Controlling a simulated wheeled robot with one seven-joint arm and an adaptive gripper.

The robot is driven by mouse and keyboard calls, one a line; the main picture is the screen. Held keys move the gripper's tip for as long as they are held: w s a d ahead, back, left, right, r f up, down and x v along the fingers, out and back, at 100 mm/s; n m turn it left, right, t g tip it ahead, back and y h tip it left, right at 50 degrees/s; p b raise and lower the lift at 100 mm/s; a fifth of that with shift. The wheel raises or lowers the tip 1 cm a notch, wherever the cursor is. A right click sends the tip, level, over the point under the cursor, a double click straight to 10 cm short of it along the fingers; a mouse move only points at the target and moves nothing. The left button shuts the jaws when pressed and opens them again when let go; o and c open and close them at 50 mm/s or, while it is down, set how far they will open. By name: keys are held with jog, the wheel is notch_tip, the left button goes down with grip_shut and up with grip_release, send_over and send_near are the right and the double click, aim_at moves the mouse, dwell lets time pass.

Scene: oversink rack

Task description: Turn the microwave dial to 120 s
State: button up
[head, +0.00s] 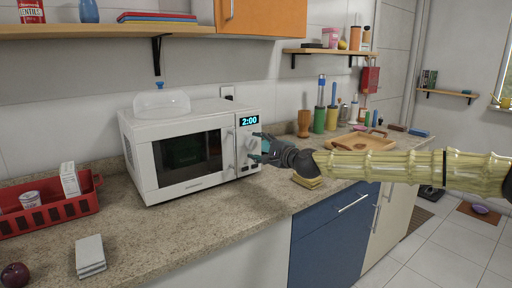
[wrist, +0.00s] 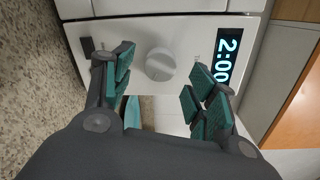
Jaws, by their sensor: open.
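The white microwave (head: 183,158) stands on the counter with its door shut. Its display (head: 249,121) reads 2:00, and it also shows in the wrist view (wrist: 228,58). The dial (wrist: 160,64) is a pale round knob on the control panel, seen clearly in the wrist view. My gripper (wrist: 162,92) is open, with its teal-padded fingers on either side of the dial and apart from it. In the head view my gripper (head: 262,150) is in front of the control panel and hides part of it.
A clear dome cover (head: 161,103) sits on the microwave. A red rack (head: 50,208) stands at left, with a white box (head: 90,256) nearby. A sponge (head: 307,181) lies below my arm. A wooden tray (head: 362,142) and several utensils are at the back right.

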jog(key=v, duration=1)
